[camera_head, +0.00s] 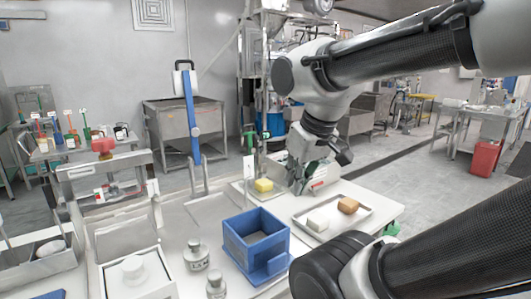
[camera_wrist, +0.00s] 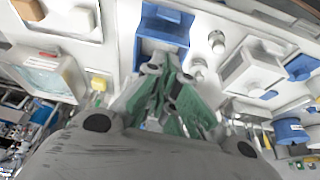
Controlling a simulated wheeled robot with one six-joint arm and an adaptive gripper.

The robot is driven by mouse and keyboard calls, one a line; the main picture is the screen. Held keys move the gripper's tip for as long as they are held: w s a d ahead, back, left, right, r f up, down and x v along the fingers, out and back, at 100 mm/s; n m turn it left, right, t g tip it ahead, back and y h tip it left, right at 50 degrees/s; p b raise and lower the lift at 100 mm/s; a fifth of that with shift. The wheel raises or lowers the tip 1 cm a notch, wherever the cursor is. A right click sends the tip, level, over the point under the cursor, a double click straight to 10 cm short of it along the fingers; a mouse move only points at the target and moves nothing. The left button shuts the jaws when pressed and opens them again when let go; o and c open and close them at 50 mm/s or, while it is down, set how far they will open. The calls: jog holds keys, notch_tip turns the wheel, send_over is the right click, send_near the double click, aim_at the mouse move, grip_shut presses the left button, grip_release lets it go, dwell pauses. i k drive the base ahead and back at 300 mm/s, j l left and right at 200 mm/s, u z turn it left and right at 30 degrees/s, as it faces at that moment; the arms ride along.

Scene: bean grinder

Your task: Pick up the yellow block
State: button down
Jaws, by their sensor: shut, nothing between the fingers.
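The yellow block (camera_head: 264,185) lies on the white table, behind the blue box and to the left of my arm's end in the head view. It also shows as a small yellow shape (camera_wrist: 98,84) left of the fingers in the wrist view. My gripper (camera_wrist: 170,75) has green-sided fingers that are shut and empty. They are apart from the yellow block, and the blue box shows beyond their tips. In the head view the fingertips are hard to make out against the equipment behind the table.
A blue box (camera_head: 228,240) stands near the front of the table. A tray (camera_head: 364,226) to its right holds a white block (camera_head: 318,224) and a brown block (camera_head: 348,205). Metal weights (camera_head: 196,255) stand left of the box. A white device (camera_head: 325,177) is close to my arm's end.

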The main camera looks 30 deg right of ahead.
aim_at(263, 185)
jog(key=i+l, duration=0.1)
jog(key=l, duration=0.95)
jog(key=i+l+u, duration=0.1)
jog(key=l, duration=1)
